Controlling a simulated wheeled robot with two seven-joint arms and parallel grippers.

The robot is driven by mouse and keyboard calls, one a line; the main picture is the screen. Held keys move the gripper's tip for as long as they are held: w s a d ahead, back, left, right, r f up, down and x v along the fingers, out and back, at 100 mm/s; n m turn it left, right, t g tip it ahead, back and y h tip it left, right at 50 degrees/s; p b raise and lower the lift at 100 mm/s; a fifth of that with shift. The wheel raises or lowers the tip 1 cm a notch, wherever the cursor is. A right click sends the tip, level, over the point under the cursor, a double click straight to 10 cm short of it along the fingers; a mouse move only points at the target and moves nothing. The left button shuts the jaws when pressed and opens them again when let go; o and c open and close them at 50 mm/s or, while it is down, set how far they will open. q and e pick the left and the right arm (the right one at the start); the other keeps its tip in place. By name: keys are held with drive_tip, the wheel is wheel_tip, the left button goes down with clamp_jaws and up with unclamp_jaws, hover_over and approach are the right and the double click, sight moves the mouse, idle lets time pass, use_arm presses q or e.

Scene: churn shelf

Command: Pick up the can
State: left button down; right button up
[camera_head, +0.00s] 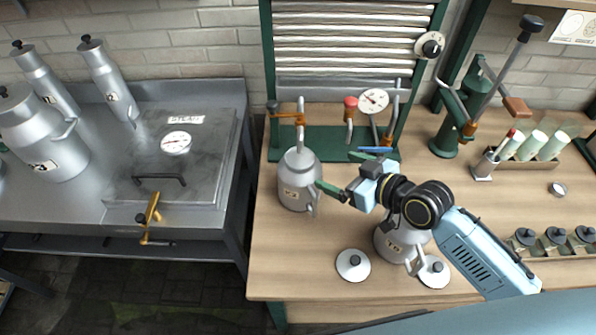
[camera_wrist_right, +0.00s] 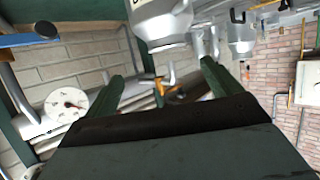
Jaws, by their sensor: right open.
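Two grey metal cans with labels and side handles stand upright on the wooden bench. One can (camera_head: 297,182) is left of my right gripper in the head view, under a tap. The other can (camera_head: 391,243) is under my right wrist, which partly hides it. My right gripper (camera_head: 345,172) is open and empty, its green fingers pointing left toward the first can. In the wrist view a grey can (camera_wrist_right: 160,25) shows at the top, beyond the open fingers (camera_wrist_right: 162,85), cut off by the frame edge. My left gripper is out of view.
Two round lids (camera_head: 353,265) lie at the front of the wooden bench (camera_head: 275,270). A green stand with taps and a gauge (camera_head: 374,101) is behind the gripper. A green lever press (camera_head: 446,140) stands right. A steel vat (camera_head: 175,160) and larger churns are left.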

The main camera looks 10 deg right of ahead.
sight(312, 173)
drive_tip(key=x, duration=0.4)
drive_tip(key=a+x, duration=0.1)
drive_tip(key=x, duration=0.6)
drive_tip(key=shift+a, duration=0.25)
drive_tip(key=shift+s+f, duration=0.1)
drive_tip(key=shift+f, duration=0.15)
clamp_jaws()
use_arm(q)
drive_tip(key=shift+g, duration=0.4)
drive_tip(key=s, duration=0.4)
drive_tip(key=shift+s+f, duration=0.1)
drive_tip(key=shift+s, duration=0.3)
use_arm(e)
drive_tip(key=shift+r, duration=0.15)
